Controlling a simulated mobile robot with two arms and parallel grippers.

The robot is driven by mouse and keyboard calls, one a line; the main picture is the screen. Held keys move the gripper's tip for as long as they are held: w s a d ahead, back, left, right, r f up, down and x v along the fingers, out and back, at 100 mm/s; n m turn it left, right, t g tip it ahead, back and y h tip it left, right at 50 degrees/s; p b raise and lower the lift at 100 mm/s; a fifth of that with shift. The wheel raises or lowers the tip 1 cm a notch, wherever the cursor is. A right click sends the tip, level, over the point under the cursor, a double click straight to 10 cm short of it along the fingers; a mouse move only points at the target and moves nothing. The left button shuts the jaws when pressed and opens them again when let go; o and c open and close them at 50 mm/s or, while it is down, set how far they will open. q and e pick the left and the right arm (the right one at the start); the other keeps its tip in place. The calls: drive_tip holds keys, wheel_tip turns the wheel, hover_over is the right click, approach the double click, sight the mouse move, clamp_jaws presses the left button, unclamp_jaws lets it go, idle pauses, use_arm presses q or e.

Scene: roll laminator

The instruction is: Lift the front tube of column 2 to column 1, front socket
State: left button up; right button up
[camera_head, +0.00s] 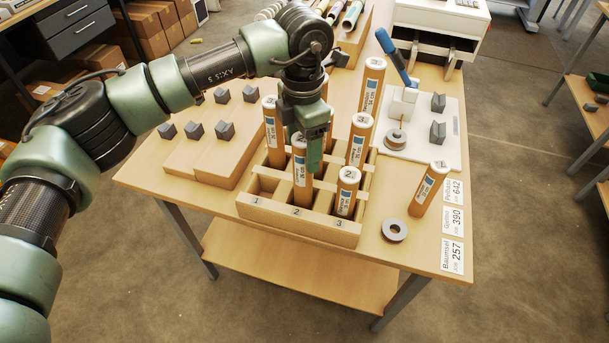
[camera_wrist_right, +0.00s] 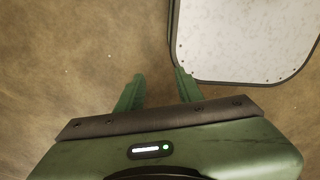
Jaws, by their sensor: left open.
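The wooden rack (camera_head: 300,228) stands on the table with columns marked 1, 2 and 3 along its front. The front tube of column 2 (camera_head: 300,180), brown with a pale label, stands upright in its socket. The front socket of column 1 (camera_head: 262,188) looks empty; a tube (camera_head: 270,130) stands farther back in that column. My left gripper (camera_head: 314,165) is open and points down, a green finger close beside the right side of the column 2 tube; contact is unclear and the other finger is mostly hidden. My right gripper (camera_wrist_right: 158,76) is open and empty above the floor.
Column 3 holds a front tube (camera_head: 346,192) and another behind it (camera_head: 359,140). A separate tube (camera_head: 430,188) and a grey ring (camera_head: 395,230) are to the right. A wooden block with grey pieces (camera_head: 205,155) lies left of the rack.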

sight(303, 162)
use_arm(q)
wheel_tip(303, 162, down, 3)
drive_tip(key=shift+a+f+p, duration=0.1)
drive_tip(key=shift+f+p, duration=0.05)
drive_tip(key=shift+p, duration=1.05)
drive_tip(key=shift+s+f, duration=0.1)
drive_tip(key=shift+f, duration=0.5)
clamp_jaws()
drive_tip(key=shift+r, duration=0.1)
use_arm(e)
drive_tip(key=r, duration=0.3)
drive_tip(key=shift+a, duration=0.35)
